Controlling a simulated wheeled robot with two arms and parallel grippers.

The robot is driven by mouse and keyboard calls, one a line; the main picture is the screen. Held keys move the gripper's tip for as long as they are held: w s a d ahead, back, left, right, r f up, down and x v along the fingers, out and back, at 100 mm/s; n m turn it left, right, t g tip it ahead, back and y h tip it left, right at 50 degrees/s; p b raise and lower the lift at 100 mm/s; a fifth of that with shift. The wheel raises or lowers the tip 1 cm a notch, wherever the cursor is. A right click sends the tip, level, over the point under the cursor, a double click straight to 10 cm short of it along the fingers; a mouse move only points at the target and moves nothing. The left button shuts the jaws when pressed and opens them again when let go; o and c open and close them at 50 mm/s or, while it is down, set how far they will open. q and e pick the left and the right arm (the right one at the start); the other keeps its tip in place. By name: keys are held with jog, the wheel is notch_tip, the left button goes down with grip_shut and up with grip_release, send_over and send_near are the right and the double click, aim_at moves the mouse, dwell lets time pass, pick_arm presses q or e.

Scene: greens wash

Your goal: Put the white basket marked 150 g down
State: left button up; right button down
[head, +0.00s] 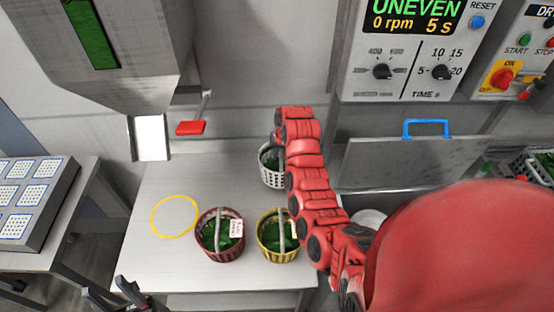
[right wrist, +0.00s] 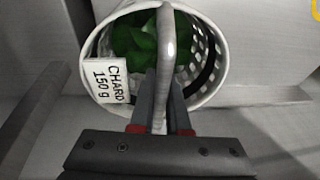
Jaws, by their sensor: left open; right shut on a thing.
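The white basket (head: 268,171) marked "CHARD 150 g" holds green leaves and is at the back right of the table, partly hidden behind my right arm. In the right wrist view the white basket (right wrist: 218,52) shows with its tag (right wrist: 107,80) on the left side. My right gripper (right wrist: 160,105) is shut on its grey handle. I cannot tell whether the basket's base touches the table. My left gripper (head: 118,292) is open and empty at the bottom left, in front of the table's near edge.
A dark red basket (head: 208,245) and a yellow basket (head: 270,250), both with greens, stand at the table's front. A yellow ring (head: 157,222) marks the table at left. A red-handled lever (head: 190,128) and a metal chute (head: 149,140) are behind. The table's middle is clear.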

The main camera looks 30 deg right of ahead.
notch_tip(320, 180, down, 3)
jog(key=shift+s+r+p, duration=0.1)
jog(key=shift+s+p, duration=0.05)
jog(key=shift+p, duration=0.55)
jog(key=shift+f, duration=0.3)
jog(key=c, duration=0.9)
grip_release()
jog(key=shift+f, duration=0.1)
jog(key=shift+r, duration=0.2)
